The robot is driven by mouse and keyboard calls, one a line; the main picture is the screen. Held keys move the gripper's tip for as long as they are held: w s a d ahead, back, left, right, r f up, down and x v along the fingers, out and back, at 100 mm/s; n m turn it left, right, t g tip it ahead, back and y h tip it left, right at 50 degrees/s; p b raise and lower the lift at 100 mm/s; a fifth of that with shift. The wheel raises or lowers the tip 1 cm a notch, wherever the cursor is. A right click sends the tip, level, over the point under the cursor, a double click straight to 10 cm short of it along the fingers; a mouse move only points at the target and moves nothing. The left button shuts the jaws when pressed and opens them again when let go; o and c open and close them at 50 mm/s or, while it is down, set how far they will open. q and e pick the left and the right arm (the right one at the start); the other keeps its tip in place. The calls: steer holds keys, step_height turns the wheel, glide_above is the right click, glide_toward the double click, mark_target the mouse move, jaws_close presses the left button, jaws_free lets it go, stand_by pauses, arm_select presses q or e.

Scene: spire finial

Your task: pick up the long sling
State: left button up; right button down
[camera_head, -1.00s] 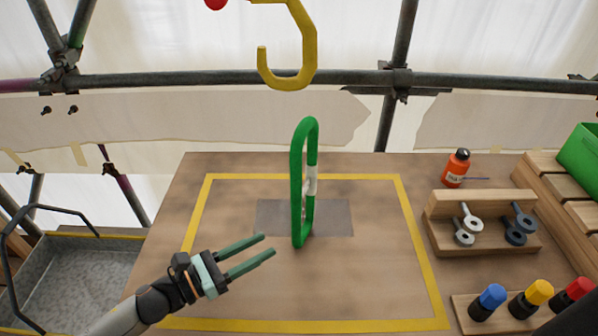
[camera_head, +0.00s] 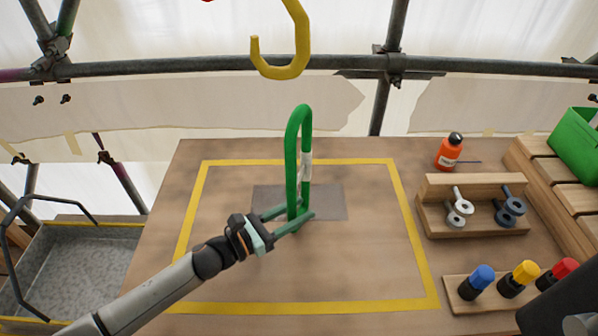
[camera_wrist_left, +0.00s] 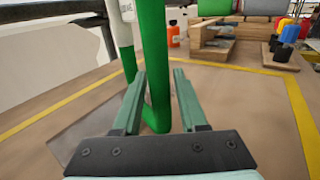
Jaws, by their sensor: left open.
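The long sling is a tall green loop (camera_head: 292,165) with a white label, standing upright on the table over a grey patch, inside the yellow outline. My left gripper (camera_head: 292,220) is at the lower part of the loop, its two green fingers apart. In the left wrist view, the green sling (camera_wrist_left: 155,70) stands between the open fingers (camera_wrist_left: 158,95), near their tips. Its white-labelled strand (camera_wrist_left: 125,40) is farther off and to the left. The sling hides part of the far finger in the head view.
A yellow hook (camera_head: 285,70) hangs above and behind the sling. To the right are an orange bottle (camera_head: 449,152), a wooden rack (camera_head: 440,187) with metal eye fittings and a block with coloured-capped pegs (camera_head: 465,303). A grey tray (camera_head: 90,260) is left of the table.

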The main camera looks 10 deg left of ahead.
arm_select(q)
steer(key=shift+x, duration=1.1)
jaws_close()
